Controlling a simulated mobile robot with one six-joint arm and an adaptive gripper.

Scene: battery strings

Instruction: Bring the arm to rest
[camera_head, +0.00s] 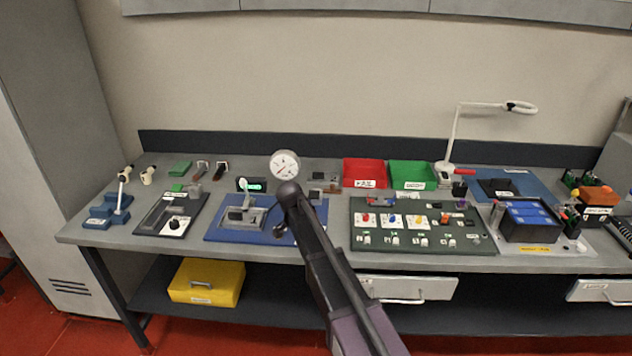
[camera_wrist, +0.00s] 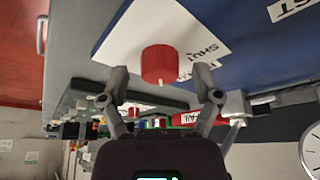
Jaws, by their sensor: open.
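My arm (camera_head: 335,275) reaches up from the bottom of the head view to the middle of the bench, over the right part of a blue mat (camera_head: 215,234). It hides whatever lies behind it there. In the wrist view my gripper (camera_wrist: 161,76) is open, its two fingers apart with nothing held. A red knob (camera_wrist: 160,62) on a white label plate (camera_wrist: 130,35) shows beyond and between the fingertips. I cannot tell how far off it is, and no contact shows. The knob cannot be made out in the head view.
A round gauge (camera_head: 285,165) stands just behind my arm. A green board (camera_head: 365,240) with several switches is to its right. Red (camera_head: 364,170) and green (camera_head: 411,172) bins are behind. A white lamp (camera_head: 453,135) stands further right. Open space lies above the bench.

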